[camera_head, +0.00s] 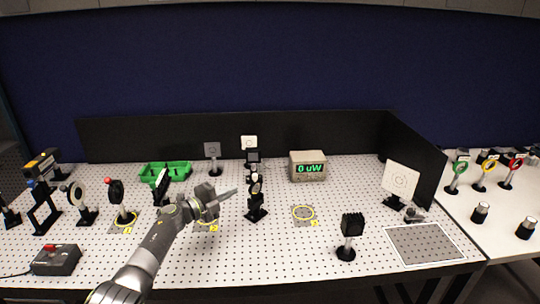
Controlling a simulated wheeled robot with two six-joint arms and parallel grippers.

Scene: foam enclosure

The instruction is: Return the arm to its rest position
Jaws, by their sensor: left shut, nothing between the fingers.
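My left arm comes in from the lower left and reaches over the middle of the perforated optical table (290,245). My left gripper (230,194) is shut and empty, pointing right. It is above the table near a yellow ring marked 2 (208,226), which the arm partly covers. A black post-mounted optic (256,200) stands just to the right of the fingertips, with a small gap seen between them. My right gripper does not show.
A meter reading "0 uW" (308,167) and a green tray (165,173) stand at the back. Several mounts line the left, including one on ring 1 (119,202). A black block on a post (350,228) stands front right. Black panels edge the back and right.

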